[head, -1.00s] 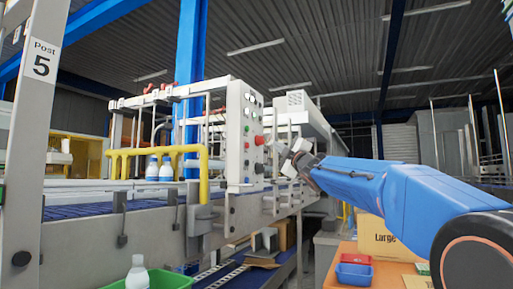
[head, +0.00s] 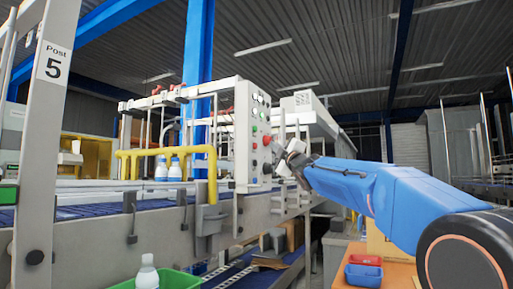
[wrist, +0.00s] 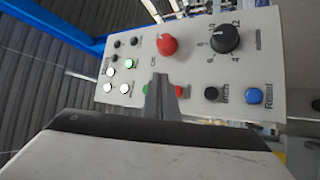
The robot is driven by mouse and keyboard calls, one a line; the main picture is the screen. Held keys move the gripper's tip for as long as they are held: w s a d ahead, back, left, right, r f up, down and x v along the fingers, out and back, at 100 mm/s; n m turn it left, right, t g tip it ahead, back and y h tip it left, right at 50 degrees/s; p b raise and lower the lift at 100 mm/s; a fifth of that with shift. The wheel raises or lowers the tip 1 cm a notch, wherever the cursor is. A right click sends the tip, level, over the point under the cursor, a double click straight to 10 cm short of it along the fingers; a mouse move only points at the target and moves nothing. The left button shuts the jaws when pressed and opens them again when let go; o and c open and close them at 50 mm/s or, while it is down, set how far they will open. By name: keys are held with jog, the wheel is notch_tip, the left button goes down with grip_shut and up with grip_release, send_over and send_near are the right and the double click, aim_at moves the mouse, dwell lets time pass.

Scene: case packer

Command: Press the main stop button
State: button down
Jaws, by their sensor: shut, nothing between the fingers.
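The white control panel (head: 244,145) stands on the side of the conveyor frame. A large red mushroom button (wrist: 167,45) shows on it in the wrist view; it also shows in the head view (head: 267,141). A smaller red button (wrist: 179,91) sits beside a green button (wrist: 147,90), both partly hidden by my gripper. The labels are too small to read, so I cannot tell which is named main stop. My gripper (wrist: 160,82) is shut and empty, its tips in front of the panel near these small buttons. I cannot tell whether it touches.
The panel also carries a black dial (wrist: 225,38), a black button (wrist: 211,94), a blue button (wrist: 254,96) and several small lamps. A yellow pipe rail (head: 170,152) and white bottles (head: 175,168) are to the left. Red and blue bins (head: 363,273) sit below my arm.

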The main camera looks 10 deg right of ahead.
jog(key=shift+w+a, duration=0.6)
jog(key=shift+a, duration=0.2)
jog(key=shift+w+a, duration=0.55)
jog(key=shift+a, duration=0.25)
jog(key=shift+w+a, duration=0.1)
jog(key=shift+a, duration=0.05)
dwell(0.9)
jog(key=shift+w+a, duration=0.1)
jog(key=shift+a, duration=0.1)
jog(key=shift+w+a, duration=0.3)
jog(key=shift+a, duration=0.1)
dwell(1.1)
jog(key=shift+d, duration=0.1)
jog(key=shift+s+d, duration=0.55)
jog(key=shift+d, duration=0.1)
dwell(0.3)
jog(key=shift+s+d, duration=0.75)
jog(key=shift+d, duration=0.25)
jog(key=shift+s+d, duration=0.7)
jog(key=shift+d, duration=0.3)
